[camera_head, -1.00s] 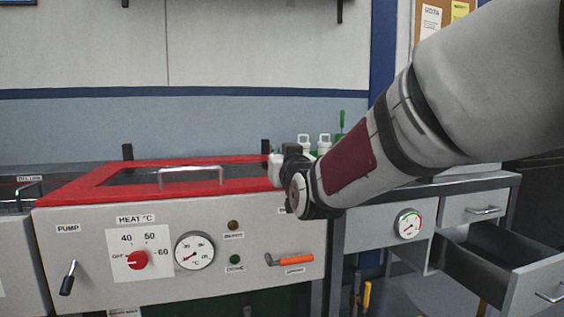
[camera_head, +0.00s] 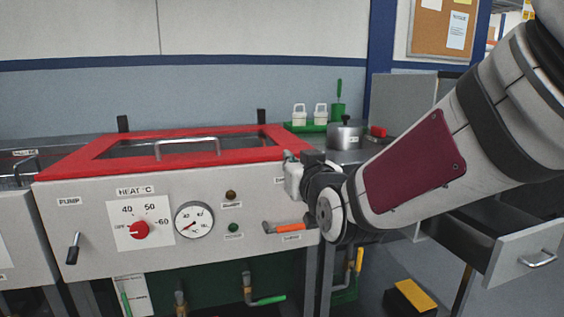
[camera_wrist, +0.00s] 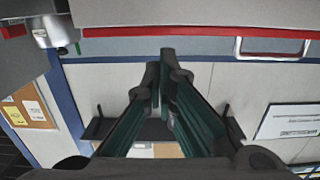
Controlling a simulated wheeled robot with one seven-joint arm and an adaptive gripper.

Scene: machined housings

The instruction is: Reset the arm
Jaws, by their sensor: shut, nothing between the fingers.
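My arm reaches in from the right in the head view. Its wrist hangs in front of the right end of the red-lidded machine (camera_head: 90,168), near the orange-handled lever (camera_head: 290,227). My gripper's fingers are hidden behind the wrist in the head view. In the wrist view my gripper (camera_wrist: 160,62) has its two fingertips together with nothing between them. The wrist view is upside down, with the wall and the red edge of the machine beyond the fingers.
An open drawer (camera_head: 535,248) juts out at the lower right, beneath my arm. A metal pot (camera_head: 345,135) and a green rack with white containers (camera_head: 300,114) stand on the back counter. A yellow-topped box (camera_head: 416,294) lies low on the right. The wall above the machine is clear.

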